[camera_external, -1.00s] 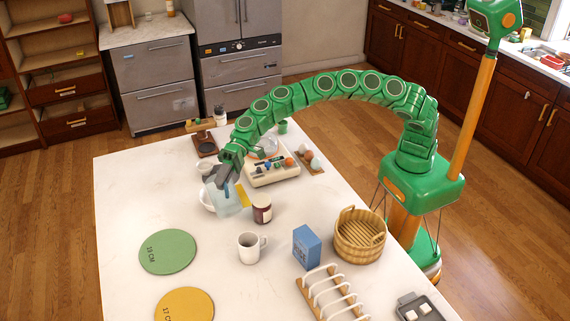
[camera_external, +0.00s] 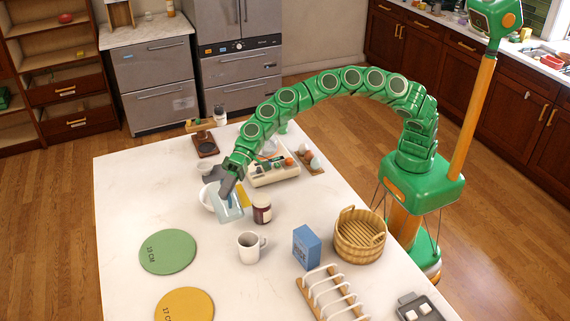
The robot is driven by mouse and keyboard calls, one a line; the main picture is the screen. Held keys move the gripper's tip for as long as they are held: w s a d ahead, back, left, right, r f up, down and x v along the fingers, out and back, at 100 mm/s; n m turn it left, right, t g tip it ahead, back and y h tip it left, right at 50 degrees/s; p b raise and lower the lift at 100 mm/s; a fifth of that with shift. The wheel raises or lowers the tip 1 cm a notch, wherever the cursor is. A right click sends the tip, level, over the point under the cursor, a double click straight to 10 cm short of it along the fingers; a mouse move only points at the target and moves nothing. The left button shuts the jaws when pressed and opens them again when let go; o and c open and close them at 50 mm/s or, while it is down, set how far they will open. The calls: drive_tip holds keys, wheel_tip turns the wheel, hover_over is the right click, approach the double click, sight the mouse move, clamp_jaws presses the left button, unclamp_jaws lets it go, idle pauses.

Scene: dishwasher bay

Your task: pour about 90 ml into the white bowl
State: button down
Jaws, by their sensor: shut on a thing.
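The white bowl (camera_external: 206,199) sits on the white table, partly hidden behind the vessel and my gripper. My gripper (camera_external: 229,190) is shut on a clear, bluish jug (camera_external: 229,209), held at the bowl's right side and overlapping it in the view. The jug looks tilted. Something blue shows inside or behind its upper part. A yellow piece (camera_external: 243,194) shows at the jug's right edge; I cannot tell whether it belongs to the jug. The amount of liquid, and whether any is flowing, cannot be made out.
A dark jar (camera_external: 262,210) stands close right of the jug, with a white mug (camera_external: 249,246) nearer the front. A small white cup (camera_external: 205,168) stands behind the bowl. A cream tray (camera_external: 275,176) is behind right. Table left of the bowl is clear.

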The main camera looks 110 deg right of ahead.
sight(229, 199)
drive_tip(key=shift+a+f+n+h, duration=0.3)
drive_tip(key=shift+a+f+h, duration=0.15)
drive_tip(key=shift+f, duration=0.2)
drive_tip(key=shift+a, duration=0.1)
drive_tip(key=shift+a+f+h, duration=0.15)
drive_tip(key=shift+f+h, duration=0.1)
drive_tip(key=shift+f, duration=0.1)
drive_tip(key=shift+a+n+p, duration=0.2)
drive_tip(key=shift+n+p, duration=0.1)
drive_tip(key=shift+p, duration=0.05)
drive_tip(key=shift+a+n+h+p, duration=0.3)
drive_tip(key=shift+h+p, duration=0.05)
drive_tip(key=shift+h, duration=0.35)
drive_tip(key=shift+a+f+n+g+h+p, duration=0.15)
drive_tip(key=shift+a+f+n+h+p, duration=0.15)
drive_tip(key=shift+f, duration=0.3)
drive_tip(key=shift+a+f+n+g+h+p, duration=0.1)
drive_tip(key=shift+a+f+g+h+p, duration=0.1)
drive_tip(key=shift+a+f+h, duration=0.25)
drive_tip(key=shift+a+f+n+h+p, duration=0.3)
drive_tip(key=shift+a+f+h+p, duration=0.3)
drive_tip(key=shift+a, duration=0.3)
drive_tip(key=shift+a+r+n+h+p, duration=0.15)
drive_tip(key=shift+a+n+h+p, duration=0.35)
drive_tip(key=shift+a+p, duration=0.3)
drive_tip(key=shift+a+r+h, duration=0.25)
drive_tip(key=shift+a+h, duration=0.1)
